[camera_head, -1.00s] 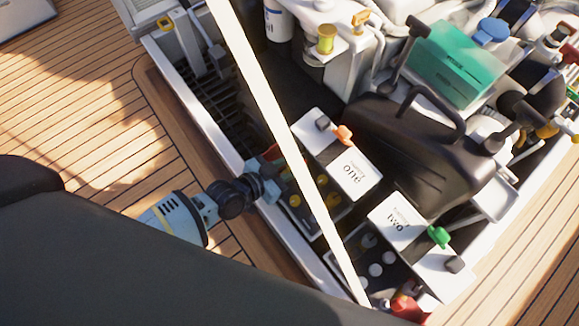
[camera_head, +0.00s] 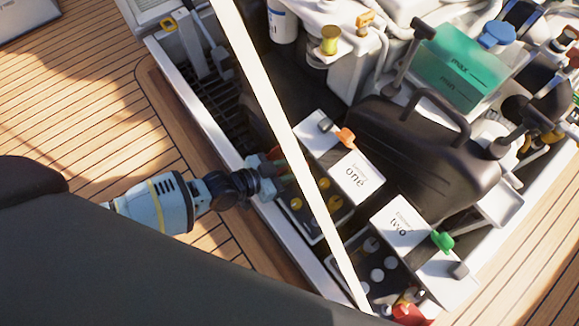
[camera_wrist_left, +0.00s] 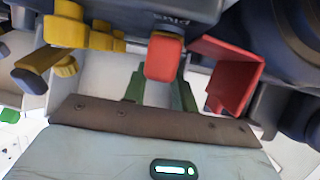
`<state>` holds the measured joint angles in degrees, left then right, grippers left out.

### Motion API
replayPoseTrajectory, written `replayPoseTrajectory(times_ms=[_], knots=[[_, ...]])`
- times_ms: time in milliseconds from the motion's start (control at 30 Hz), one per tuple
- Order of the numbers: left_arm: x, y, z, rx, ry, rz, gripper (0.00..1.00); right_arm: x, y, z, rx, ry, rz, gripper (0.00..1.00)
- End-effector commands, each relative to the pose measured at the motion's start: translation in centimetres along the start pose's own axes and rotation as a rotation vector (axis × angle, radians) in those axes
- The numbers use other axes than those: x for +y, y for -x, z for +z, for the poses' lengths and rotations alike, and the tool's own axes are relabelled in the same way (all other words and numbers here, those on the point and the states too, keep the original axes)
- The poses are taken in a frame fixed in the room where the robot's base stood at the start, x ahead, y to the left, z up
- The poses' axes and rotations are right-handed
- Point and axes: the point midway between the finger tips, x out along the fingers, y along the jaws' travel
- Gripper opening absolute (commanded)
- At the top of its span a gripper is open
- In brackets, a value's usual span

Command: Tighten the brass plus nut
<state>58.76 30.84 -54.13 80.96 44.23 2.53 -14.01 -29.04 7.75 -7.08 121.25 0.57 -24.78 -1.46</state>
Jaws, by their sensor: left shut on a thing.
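In the left wrist view, the upside-down "plus" label sits at the top. Just under it is a small piece with a red front and brass-coloured edge, which I take for the brass plus nut (camera_wrist_left: 165,57). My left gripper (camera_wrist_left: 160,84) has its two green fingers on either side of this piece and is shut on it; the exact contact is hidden. In the head view, my left gripper (camera_head: 277,168) is at the near left corner of battery one (camera_head: 361,177), where the nut cannot be made out. My right gripper is not in view.
A red flap (camera_wrist_left: 228,75) stands open just right of the fingers in the wrist view. A pale pole (camera_head: 270,110) crosses the head view. Battery two (camera_head: 398,228) and a black canister (camera_head: 425,155) are farther right.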

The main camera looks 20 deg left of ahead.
Motion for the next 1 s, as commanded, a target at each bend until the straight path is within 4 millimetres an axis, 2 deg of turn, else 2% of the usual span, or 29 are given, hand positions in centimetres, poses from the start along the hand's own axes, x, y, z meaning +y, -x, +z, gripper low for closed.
replayPoseTrajectory(times_ms=[100, 133, 267, 633, 1000], knots=[[0.1, 0.0, 0.0, 0.001, 0.000, 0.000, 0.05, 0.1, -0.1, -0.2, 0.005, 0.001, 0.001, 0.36], [0.1, 0.0, 0.0, 0.001, 0.000, 0.000, 0.31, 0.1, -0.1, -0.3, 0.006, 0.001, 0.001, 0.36], [0.0, 0.0, 0.0, 0.001, 0.000, 0.000, 0.48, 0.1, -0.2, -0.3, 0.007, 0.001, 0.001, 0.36], [0.0, 0.5, 0.0, -0.001, 0.000, 0.000, 0.49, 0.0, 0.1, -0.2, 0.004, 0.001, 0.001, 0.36], [0.1, 6.0, -0.2, 0.000, -0.002, 0.000, 0.49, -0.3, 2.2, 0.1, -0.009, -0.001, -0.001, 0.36]])
